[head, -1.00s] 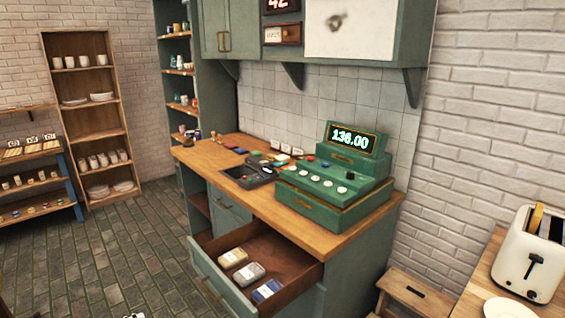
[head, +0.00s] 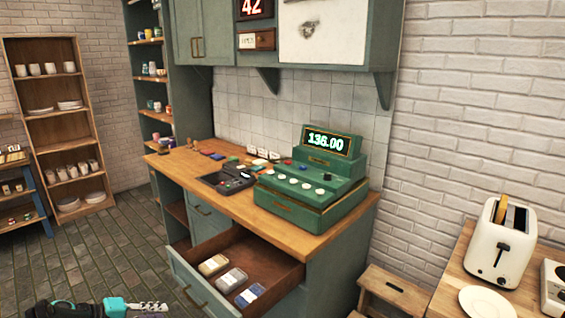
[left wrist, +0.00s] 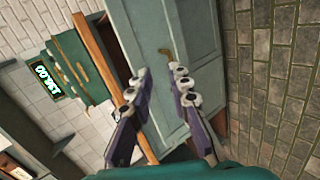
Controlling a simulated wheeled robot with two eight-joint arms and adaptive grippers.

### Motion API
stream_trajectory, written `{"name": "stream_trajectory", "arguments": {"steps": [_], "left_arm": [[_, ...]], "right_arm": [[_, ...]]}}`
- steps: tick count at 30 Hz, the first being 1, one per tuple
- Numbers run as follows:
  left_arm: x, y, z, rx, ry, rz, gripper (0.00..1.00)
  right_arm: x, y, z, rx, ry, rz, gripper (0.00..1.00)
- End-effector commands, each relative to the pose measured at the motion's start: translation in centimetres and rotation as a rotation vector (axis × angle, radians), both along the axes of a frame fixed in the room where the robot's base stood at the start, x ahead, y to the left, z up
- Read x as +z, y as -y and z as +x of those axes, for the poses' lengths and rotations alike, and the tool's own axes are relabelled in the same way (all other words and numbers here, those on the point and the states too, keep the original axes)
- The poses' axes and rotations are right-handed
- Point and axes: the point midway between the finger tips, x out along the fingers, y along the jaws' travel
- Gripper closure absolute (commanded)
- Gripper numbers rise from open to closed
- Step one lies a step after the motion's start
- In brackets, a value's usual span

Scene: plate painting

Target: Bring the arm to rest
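My left gripper (head: 158,306) shows at the bottom left of the head view, low over the floor and to the left of the open drawer (head: 281,270). In the left wrist view its two fingers (left wrist: 158,70) stand apart with nothing between them, although the tips are closer together than the bases. Behind them lies the green cabinet front (left wrist: 180,28), tilted in the picture. My right gripper is not in view.
The drawer juts out from the green counter and holds several small packages. A green cash register (head: 310,185) and a card terminal (head: 228,181) stand on the wooden top. A toaster (head: 500,245) stands at the right. Brick floor (head: 100,260) is clear at the left.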

Motion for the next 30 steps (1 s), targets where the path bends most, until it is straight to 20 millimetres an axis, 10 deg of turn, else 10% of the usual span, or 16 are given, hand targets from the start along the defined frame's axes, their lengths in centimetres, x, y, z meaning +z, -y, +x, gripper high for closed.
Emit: {"name": "stream_trajectory", "arguments": {"steps": [6, 15, 30], "left_arm": [[3.7, 10.3, -2.2, -0.094, -0.087, 0.248, 0.81], [5.8, 19.5, -10.1, -0.234, -0.078, 0.632, 0.81], [5.1, 23.6, -19.1, -0.405, 0.113, 1.070, 0.81]], "right_arm": [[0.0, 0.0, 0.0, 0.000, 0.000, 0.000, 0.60], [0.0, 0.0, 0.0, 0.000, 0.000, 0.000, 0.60], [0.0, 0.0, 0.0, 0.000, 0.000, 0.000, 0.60]]}}
